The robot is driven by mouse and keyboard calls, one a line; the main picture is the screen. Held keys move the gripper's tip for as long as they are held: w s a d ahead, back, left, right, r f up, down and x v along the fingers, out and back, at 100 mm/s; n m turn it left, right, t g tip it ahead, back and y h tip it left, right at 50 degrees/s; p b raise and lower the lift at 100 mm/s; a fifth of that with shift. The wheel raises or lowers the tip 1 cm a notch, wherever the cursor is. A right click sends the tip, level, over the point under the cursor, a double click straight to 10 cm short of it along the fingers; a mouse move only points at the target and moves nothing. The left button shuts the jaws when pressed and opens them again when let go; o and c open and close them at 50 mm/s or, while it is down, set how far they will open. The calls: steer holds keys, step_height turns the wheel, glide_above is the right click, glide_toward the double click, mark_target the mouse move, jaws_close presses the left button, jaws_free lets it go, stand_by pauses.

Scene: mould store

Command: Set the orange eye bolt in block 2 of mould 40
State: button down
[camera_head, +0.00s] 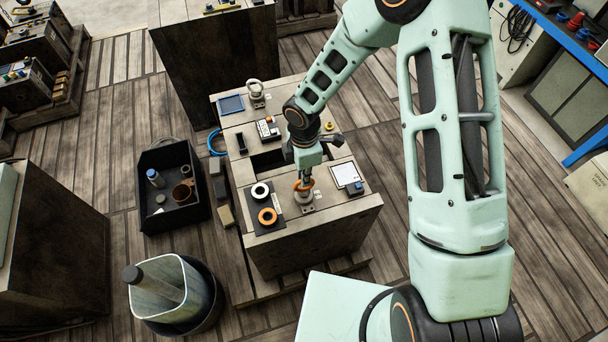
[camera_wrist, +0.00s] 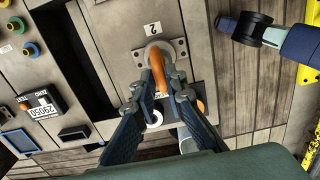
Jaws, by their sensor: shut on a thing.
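The orange eye bolt (camera_wrist: 158,68) is between the two fingers of my gripper (camera_wrist: 160,88), which is shut on it. In the head view my gripper (camera_head: 306,176) points down at the near end of the mould, and the bolt (camera_head: 302,186) shows at its fingertips. The bolt is over a round steel seat on a screwed plate (camera_wrist: 139,57), next to a tag marked 2 (camera_wrist: 153,28). I cannot tell how deep the bolt sits; its lower end is hidden. The mould (camera_head: 330,228) is a long block with a wooden-toned top; I cannot read a 40.
Beside the bolt, a dark mat (camera_head: 281,196) carries a white ring (camera_head: 260,191) and an orange ring (camera_head: 267,216). A white-faced panel (camera_head: 346,174) lies to the right. A grey shackle-like fitting (camera_head: 256,92) stands at the far end. A black tray (camera_head: 150,212) is on the floor left.

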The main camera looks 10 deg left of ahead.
steer(key=shift+f+b, duration=0.45)
steer(key=shift+f, duration=0.05)
stand_by(0.3)
steer(key=c, duration=1.9)
jaws_free()
step_height(320, 180, up, 12)
steer(key=shift+r, duration=0.1)
